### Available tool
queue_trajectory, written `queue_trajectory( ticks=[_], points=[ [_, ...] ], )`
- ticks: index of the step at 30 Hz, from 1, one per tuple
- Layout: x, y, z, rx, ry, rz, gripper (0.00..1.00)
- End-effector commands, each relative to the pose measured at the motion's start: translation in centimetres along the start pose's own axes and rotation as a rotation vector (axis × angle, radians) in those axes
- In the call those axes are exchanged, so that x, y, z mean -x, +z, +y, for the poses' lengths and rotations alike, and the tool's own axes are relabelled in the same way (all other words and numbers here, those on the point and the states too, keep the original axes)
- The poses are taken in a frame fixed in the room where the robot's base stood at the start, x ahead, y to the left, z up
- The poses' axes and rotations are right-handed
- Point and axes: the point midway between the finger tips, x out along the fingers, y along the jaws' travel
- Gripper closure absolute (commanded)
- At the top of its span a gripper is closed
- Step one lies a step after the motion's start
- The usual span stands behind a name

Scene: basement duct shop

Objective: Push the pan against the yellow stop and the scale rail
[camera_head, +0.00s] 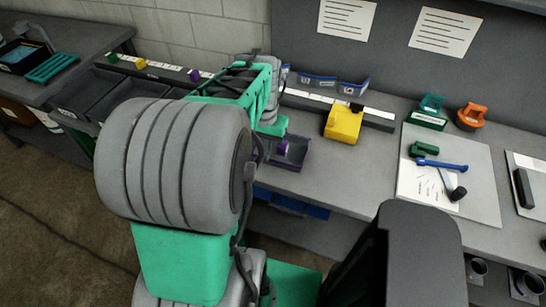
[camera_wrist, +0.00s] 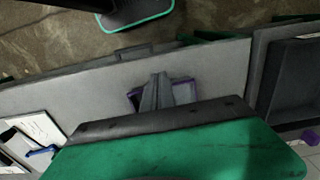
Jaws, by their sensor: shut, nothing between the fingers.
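The pan (camera_head: 292,154) is a small, dark, shallow tray with a purple rim on the grey bench. It lies to the left of and nearer than the yellow stop (camera_head: 343,125), with bare bench between them. The scale rail (camera_head: 308,102), with a white marked strip, runs along the back; the pan is apart from it. The yellow stop sits at the rail. My gripper (camera_wrist: 160,92) is shut and empty, its fingers over the pan (camera_wrist: 187,86) in the wrist view; I cannot tell whether they touch it. My arm hides the fingers in the head view.
Dark bins (camera_head: 120,92) stand to the left. A white board (camera_head: 465,172) with a blue-handled tool (camera_head: 440,164) lies to the right, near an orange object (camera_head: 470,117). Bench right of the pan is clear.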

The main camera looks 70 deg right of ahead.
Motion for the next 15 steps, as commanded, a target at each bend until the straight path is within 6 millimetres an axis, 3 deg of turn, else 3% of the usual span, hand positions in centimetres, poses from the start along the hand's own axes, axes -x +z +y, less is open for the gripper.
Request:
queue_trajectory(
  ticks=[5, 15],
  points=[
    [-1.2, -0.3, 1.0, -0.032, 0.001, -0.008, 1.00],
    [-8.2, -0.1, 1.0, -0.029, 0.002, -0.010, 1.00]
  ],
)
